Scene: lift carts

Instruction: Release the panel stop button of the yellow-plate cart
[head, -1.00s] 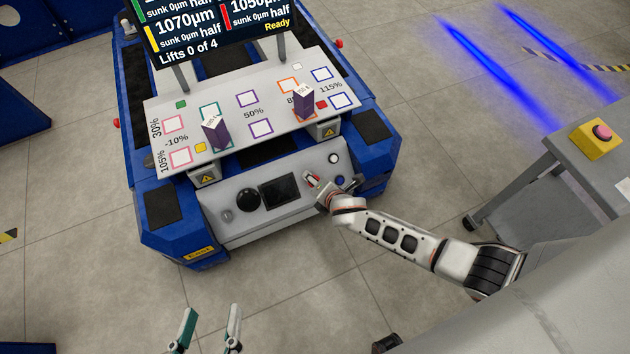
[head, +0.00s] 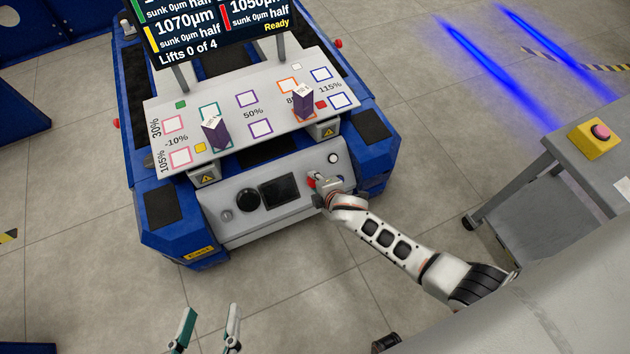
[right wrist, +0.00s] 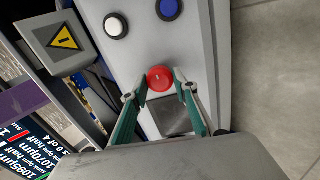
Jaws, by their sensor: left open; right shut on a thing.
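The blue cart (head: 160,246) has a yellow plate (head: 199,253) low on its front. Its grey front panel (head: 230,190) carries the red stop button (head: 312,180), partly covered by my right gripper in the head view. The red button shows clearly in the right wrist view (right wrist: 159,78). My right gripper (right wrist: 160,84) has its two green-edged fingers on either side of this button, shut on it. My left gripper (head: 211,312) is open and empty at the bottom of the head view, over the floor, away from the cart.
A white button (right wrist: 116,26) and a blue button (right wrist: 169,9) sit near the red one. A tilted tray (head: 225,135) with two dark blocks and a screen (head: 215,30) is above the panel. A grey table with a yellow button box (head: 595,140) stands right.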

